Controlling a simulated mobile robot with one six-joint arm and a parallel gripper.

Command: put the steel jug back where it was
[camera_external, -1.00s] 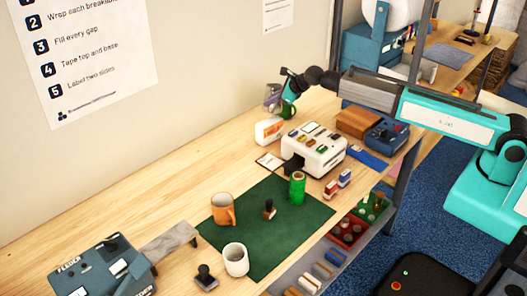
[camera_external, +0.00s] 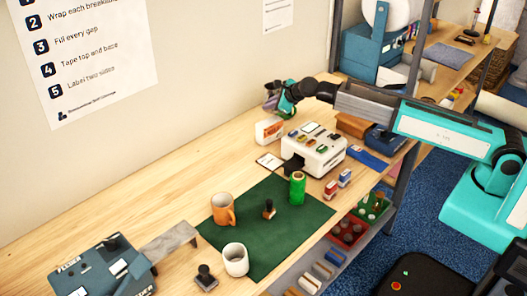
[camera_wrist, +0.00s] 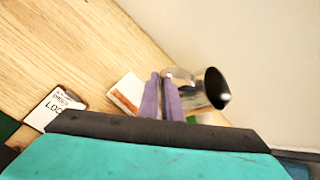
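The steel jug (camera_wrist: 208,88) is a shiny metal vessel with a dark open mouth, facing right in the wrist view. My gripper (camera_wrist: 162,92) has its two purple fingers close together at the jug's left side, shut on it, apparently at the handle; the exact grip is hidden. In the external view my gripper (camera_external: 270,104) is at the back of the bench near the wall, and the jug is small and mostly hidden by the fingers. I cannot tell whether the jug touches the bench top.
A white box with an orange label (camera_external: 268,131) stands just in front of my gripper; a white label machine (camera_external: 313,149) stands to the right. The bench's back left is clear.

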